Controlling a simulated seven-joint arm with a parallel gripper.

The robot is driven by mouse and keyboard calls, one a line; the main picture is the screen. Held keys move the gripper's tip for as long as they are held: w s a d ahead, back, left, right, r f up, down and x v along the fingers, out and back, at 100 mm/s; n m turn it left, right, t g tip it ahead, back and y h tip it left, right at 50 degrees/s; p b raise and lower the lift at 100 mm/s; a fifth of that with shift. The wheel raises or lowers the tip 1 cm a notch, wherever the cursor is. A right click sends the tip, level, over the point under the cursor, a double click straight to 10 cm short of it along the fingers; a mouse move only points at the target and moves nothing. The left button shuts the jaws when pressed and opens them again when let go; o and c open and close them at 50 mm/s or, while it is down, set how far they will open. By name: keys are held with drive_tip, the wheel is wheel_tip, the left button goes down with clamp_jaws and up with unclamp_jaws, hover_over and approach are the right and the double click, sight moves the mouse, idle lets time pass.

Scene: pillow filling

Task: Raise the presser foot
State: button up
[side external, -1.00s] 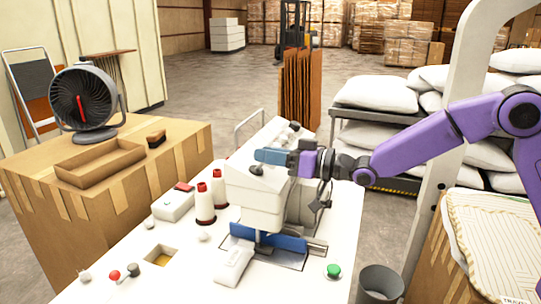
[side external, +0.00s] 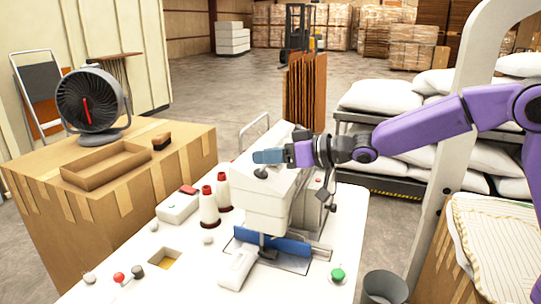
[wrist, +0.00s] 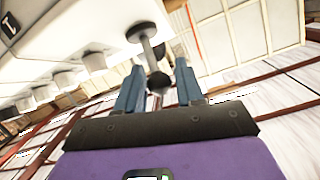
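A white sewing machine (side external: 270,205) stands on the white table, with a blue plate (side external: 285,245) at its foot. The presser foot area (side external: 265,248) is small and partly hidden under the head. A lever with a black ball knob (wrist: 158,82) sticks out from a round black base (wrist: 148,31) on the machine. In the side view a dark knob (side external: 261,173) shows on the head just below my fingers. My gripper (wrist: 160,66) is open, and the knob appears between its two blue fingers in the wrist view, with gaps on both sides. In the side view it is at the head's top (side external: 268,156).
Thread cones (side external: 209,206), a white box with a red switch (side external: 178,206) and a green button (side external: 337,275) are on the table (side external: 215,280). A carton with a fan (side external: 92,105) stands left. Pillows (side external: 380,95) lie on a rack behind my arm.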

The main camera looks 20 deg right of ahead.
drive_tip(key=shift+o, duration=0.4)
drive_tip(key=shift+s+d, duration=0.15)
drive_tip(key=shift+d, duration=0.05)
drive_tip(key=v, duration=1.7)
drive_tip(key=shift+a, duration=0.1)
